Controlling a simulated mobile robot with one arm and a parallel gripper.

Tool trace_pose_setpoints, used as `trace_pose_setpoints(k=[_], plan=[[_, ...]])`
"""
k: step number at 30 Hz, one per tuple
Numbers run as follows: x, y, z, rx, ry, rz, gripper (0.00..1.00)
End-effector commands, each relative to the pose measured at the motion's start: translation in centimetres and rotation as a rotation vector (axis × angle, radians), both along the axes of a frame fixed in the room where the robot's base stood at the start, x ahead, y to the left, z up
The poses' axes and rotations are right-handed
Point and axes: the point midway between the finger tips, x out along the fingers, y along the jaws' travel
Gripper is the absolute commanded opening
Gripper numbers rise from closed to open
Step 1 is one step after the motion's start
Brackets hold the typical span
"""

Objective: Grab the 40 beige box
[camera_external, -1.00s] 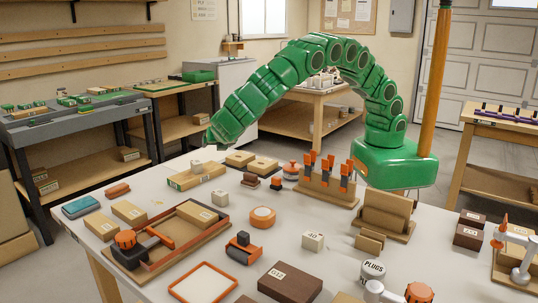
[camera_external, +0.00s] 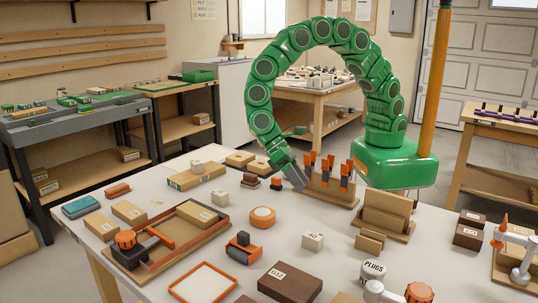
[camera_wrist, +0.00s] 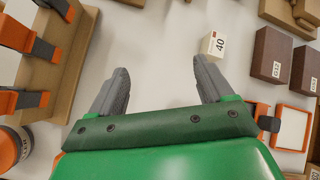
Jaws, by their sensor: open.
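The 40 beige box (camera_external: 313,241) is a small cream cube with a "40" label. It stands on the white table, right of the round orange-rimmed disc. My gripper (camera_external: 299,181) is above the table, behind the box and beside the rack of orange-handled tools. In the wrist view, the gripper (camera_wrist: 160,70) has its two grey fingers spread wide with nothing between them. The 40 box (camera_wrist: 213,46) lies just beyond the right fingertip there, apart from it.
The tool rack (camera_external: 328,187) stands close to my gripper. Wooden upright holders (camera_external: 385,214) are right of the box. An orange-black device (camera_external: 243,249) and a brown block (camera_external: 289,283) are nearer the front. The table around the box is bare.

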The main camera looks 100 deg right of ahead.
Motion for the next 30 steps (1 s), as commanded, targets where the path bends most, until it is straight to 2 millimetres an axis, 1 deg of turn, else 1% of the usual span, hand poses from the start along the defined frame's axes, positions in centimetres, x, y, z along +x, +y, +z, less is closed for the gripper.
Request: trace_pose_setpoints(k=[1,3,6,12,19,30], plan=[[-0.2,1.3,1.1,0.024,0.054,-0.091,0.8],[-0.3,3.0,2.5,0.049,0.132,-0.208,0.8],[-0.2,4.6,4.2,0.077,0.226,-0.337,0.8],[0.6,6.9,7.1,0.12,0.38,-0.527,0.8],[1.6,8.7,9.9,0.156,0.551,-0.697,0.8],[1.6,8.6,4.2,0.152,0.552,-0.694,0.8]])
